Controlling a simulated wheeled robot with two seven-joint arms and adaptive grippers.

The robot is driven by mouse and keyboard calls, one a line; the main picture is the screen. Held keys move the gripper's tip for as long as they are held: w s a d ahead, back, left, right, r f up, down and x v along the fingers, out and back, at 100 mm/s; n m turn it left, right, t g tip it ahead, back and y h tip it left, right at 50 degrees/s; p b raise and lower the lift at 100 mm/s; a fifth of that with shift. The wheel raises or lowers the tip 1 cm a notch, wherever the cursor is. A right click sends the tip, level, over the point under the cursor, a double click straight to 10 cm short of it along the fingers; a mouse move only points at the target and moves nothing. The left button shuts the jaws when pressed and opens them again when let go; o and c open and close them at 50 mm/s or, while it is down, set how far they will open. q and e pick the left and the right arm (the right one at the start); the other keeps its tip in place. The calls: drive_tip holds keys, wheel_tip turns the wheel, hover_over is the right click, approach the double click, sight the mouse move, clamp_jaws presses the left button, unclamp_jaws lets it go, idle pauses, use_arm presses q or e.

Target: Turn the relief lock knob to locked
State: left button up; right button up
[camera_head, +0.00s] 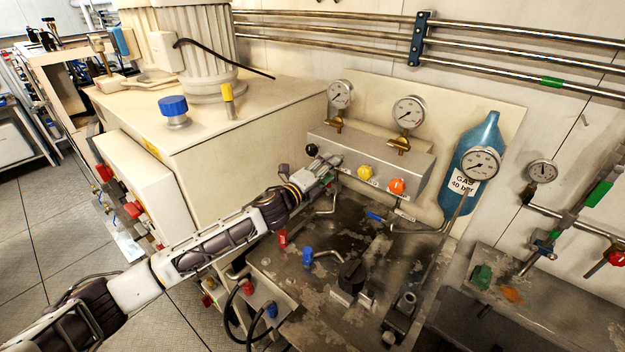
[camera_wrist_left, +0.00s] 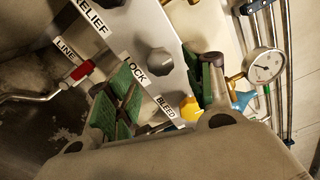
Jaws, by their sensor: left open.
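The manifold panel (camera_head: 370,160) carries a row of knobs. In the left wrist view a dark grey faceted knob (camera_wrist_left: 160,61) sits by the "LOCK" label (camera_wrist_left: 134,70); its pointing direction is unclear. My left gripper (camera_head: 330,168) is at the panel's left part and hides this knob in the head view. In the left wrist view the gripper (camera_wrist_left: 168,78) is open, its green-padded fingers on either side of the knob in the picture. Contact cannot be told. The "RELIEF" label (camera_wrist_left: 92,18) is near a dark knob cut off at the top edge. My right gripper is out of view.
A yellow knob (camera_head: 365,172) by "BLEED" and an orange knob (camera_head: 397,186) are close on the right. A black knob (camera_head: 312,150) is on the left. Gauges (camera_head: 408,112) stand above, a blue gas bottle (camera_head: 480,150) to the right, and a red-handled line valve (camera_wrist_left: 80,71) below.

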use_arm(q)
drive_tip(key=v, duration=0.6)
drive_tip(key=shift+s, duration=0.2)
drive_tip(key=shift+a, duration=0.1)
